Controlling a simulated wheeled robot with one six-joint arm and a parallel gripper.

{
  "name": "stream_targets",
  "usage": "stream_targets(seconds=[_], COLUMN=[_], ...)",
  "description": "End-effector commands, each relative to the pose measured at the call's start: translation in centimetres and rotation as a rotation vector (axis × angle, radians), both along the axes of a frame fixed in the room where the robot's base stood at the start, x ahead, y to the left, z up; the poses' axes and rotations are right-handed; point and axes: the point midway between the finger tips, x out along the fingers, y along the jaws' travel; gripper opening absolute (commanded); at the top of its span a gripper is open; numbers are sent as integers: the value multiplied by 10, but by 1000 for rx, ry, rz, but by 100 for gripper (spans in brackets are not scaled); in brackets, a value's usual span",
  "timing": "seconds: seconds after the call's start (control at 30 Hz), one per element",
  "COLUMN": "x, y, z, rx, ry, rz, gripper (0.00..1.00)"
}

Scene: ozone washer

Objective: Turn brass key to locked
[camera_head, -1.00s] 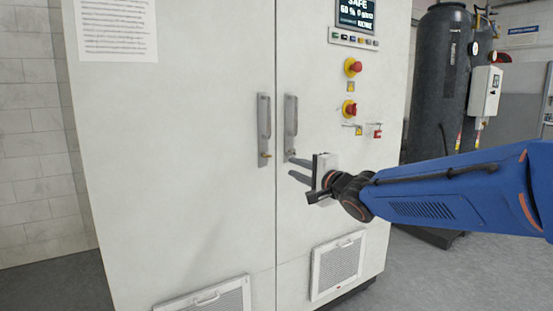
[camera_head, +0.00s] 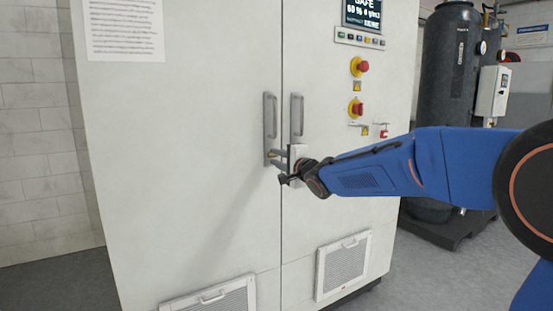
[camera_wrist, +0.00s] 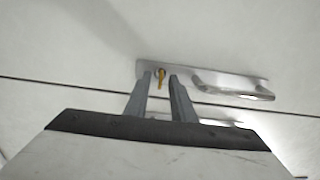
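The brass key (camera_wrist: 161,77) sits in the lock on the left door's handle plate (camera_wrist: 222,76). In the wrist view it lies between my gripper's two grey fingertips (camera_wrist: 160,80), with a visible gap on each side. My gripper (camera_head: 274,159) is open in front of the left door handle (camera_head: 270,130). In the head view the key is a tiny yellowish spot, partly hidden by the fingers. I cannot tell how far the fingertips are from the plate.
The right door handle (camera_head: 297,115) stands close beside my gripper. A dark tank (camera_head: 447,70) stands at the right. The floor at left is clear.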

Motion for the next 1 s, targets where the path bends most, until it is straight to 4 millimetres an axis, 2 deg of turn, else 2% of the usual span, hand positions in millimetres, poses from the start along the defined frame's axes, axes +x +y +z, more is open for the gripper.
stream_targets(seconds=[0.37, 0.47, 0.5, 1.0], x=[4, 4, 4, 4], y=[3, 3, 3, 3], z=[0, 0, 0, 0], rx=[0, 0, 0, -69], ry=[0, 0, 0, -46], rz=[0, 0, 0, 0], gripper=[23, 1, 0, 0])
